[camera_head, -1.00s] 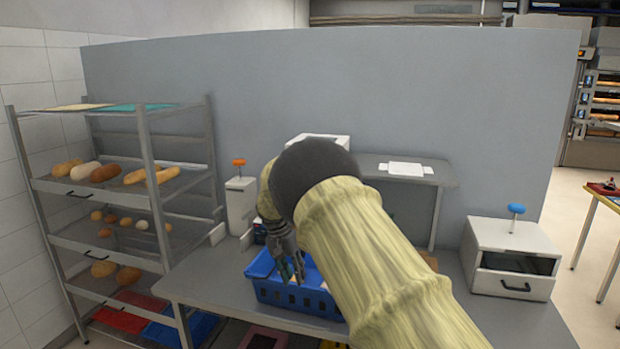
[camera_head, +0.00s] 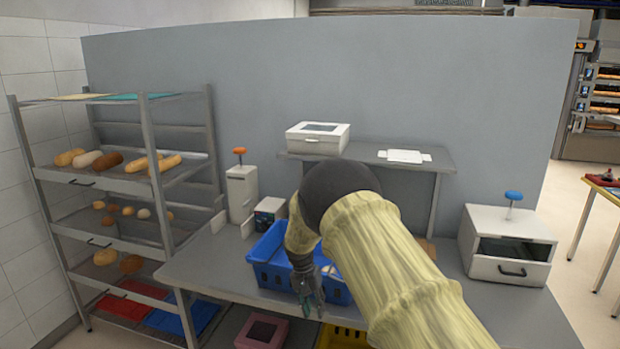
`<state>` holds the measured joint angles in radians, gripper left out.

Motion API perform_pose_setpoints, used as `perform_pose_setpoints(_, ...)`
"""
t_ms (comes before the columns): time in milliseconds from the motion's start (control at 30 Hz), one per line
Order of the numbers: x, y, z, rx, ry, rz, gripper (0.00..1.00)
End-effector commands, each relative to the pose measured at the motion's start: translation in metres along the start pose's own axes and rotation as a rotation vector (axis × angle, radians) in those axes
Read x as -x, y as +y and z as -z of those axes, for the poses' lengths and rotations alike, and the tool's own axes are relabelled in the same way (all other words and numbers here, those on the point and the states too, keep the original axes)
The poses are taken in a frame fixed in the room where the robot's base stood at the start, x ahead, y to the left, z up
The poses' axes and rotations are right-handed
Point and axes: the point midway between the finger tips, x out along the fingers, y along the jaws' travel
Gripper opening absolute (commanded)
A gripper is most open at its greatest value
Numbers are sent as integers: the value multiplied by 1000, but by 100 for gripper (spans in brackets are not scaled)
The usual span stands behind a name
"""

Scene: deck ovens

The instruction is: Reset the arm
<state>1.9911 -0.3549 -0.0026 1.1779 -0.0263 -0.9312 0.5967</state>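My arm comes in from the lower right and bends down at its dark joint over the table. My gripper (camera_head: 313,305) hangs down at the front of the blue basket (camera_head: 270,270) and covers part of it. The fingers are small and dark in this view, and I cannot tell whether they are open or shut. I see no object clearly held. The basket's right part and the table behind my arm are hidden.
The grey table (camera_head: 215,270) also bears a white dispenser (camera_head: 241,192) and a white drawer box (camera_head: 508,245). A raised shelf (camera_head: 360,162) holds a white box (camera_head: 317,138). A bread rack (camera_head: 150,200) stands left. The table's left front is clear.

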Motion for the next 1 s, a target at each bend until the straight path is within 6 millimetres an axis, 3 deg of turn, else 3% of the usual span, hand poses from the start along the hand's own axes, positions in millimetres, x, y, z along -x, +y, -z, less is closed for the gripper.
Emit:
perform_pose_setpoints(167, -83, 32, -24, 24, -12, 29, 29)
perform_pose_setpoints(467, -228, 93, -98, 81, -17, 94, 29)
perform_pose_setpoints(700, -321, 147, -186, 122, -14, 139, 29)
perform_pose_setpoints(900, -375, 193, -279, 155, -5, 173, 29)
perform_pose_setpoints(1000, -392, 216, -329, 172, 4, 188, 29)
